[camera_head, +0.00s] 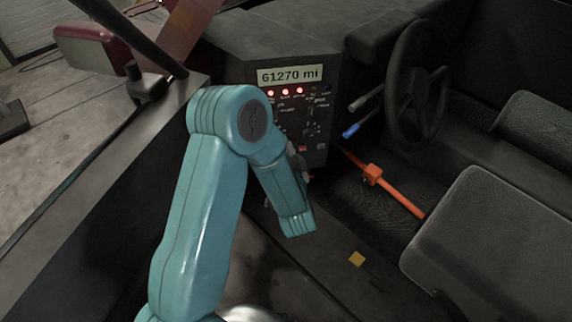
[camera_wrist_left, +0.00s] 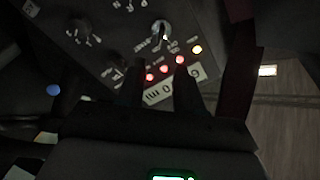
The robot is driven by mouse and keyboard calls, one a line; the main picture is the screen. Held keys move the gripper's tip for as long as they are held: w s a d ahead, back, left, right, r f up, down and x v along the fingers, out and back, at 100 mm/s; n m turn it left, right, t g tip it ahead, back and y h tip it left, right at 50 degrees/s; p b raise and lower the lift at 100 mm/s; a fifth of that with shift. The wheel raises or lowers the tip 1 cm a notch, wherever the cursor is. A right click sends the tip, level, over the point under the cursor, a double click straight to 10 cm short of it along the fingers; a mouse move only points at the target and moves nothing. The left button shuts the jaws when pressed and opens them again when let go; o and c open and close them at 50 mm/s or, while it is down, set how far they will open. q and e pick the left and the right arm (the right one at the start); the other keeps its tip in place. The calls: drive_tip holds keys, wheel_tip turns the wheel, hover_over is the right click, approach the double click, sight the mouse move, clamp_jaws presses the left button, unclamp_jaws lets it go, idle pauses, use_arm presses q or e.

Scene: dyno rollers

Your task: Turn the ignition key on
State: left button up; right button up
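The ignition switch (camera_wrist_left: 160,30) shows in the left wrist view as a pale, metallic key-like piece on the dark control panel. Its on or off position is unclear. In the head view my teal left arm covers the panel's lower left, and I cannot pick out the key there. My left gripper (camera_wrist_left: 158,92) shows in the left wrist view as two dark fingers set apart, with nothing visible between them. The fingertips point toward the panel, short of the switch in the picture. The right gripper is not in view.
The panel (camera_head: 329,92) carries a 61270 mi display (camera_head: 290,75), red lit lamps (camera_head: 285,92) and several knobs. To its right are a blue-tipped lever (camera_head: 351,130), the steering wheel (camera_head: 417,85), an orange-red lever (camera_head: 395,192) and a seat (camera_head: 490,235).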

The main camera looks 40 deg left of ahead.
use_arm(q)
drive_tip(key=v, duration=0.6)
drive_tip(key=shift+b, duration=0.35)
